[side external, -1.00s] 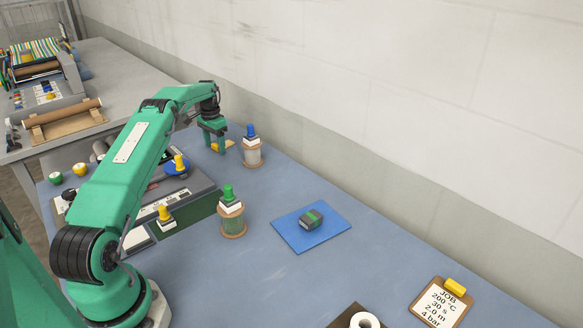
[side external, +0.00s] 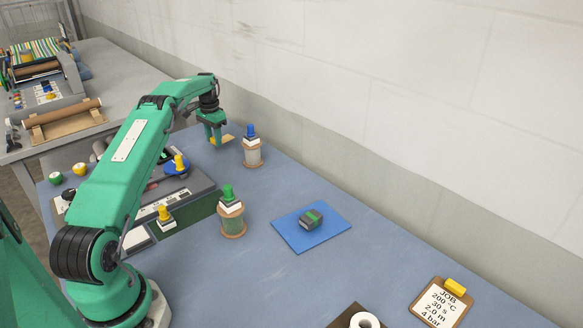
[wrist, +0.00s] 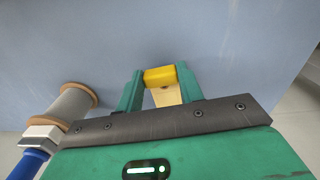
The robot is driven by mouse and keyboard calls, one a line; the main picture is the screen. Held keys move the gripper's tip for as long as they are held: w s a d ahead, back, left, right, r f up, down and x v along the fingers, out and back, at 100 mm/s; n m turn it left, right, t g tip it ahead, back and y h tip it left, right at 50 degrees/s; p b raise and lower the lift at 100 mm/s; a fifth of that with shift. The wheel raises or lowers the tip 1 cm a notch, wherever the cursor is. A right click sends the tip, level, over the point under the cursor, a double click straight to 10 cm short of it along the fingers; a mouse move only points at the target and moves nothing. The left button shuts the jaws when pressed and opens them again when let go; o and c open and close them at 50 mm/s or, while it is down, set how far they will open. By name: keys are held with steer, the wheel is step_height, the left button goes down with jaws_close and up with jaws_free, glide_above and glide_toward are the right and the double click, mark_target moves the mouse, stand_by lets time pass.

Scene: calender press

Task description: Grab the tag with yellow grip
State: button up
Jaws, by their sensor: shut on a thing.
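The tag has a yellow grip and a flat tan body. In the wrist view its yellow grip (wrist: 160,77) sits between the two green fingers of my gripper (wrist: 159,80), which touch it on both sides. The tan body (wrist: 167,97) shows below the grip, partly hidden by my gripper. The tag appears to be just above the table; the exact gap is hard to tell.
A spool with a blue-topped stamp (side external: 251,133) stands close to the right of the tag. A green-topped spool (side external: 230,205) and a grey machine (side external: 185,190) are nearer. The wall runs along the right.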

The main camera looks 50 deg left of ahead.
step_height(320, 180, up, 8)
steer(key=shift+f, duration=0.2)
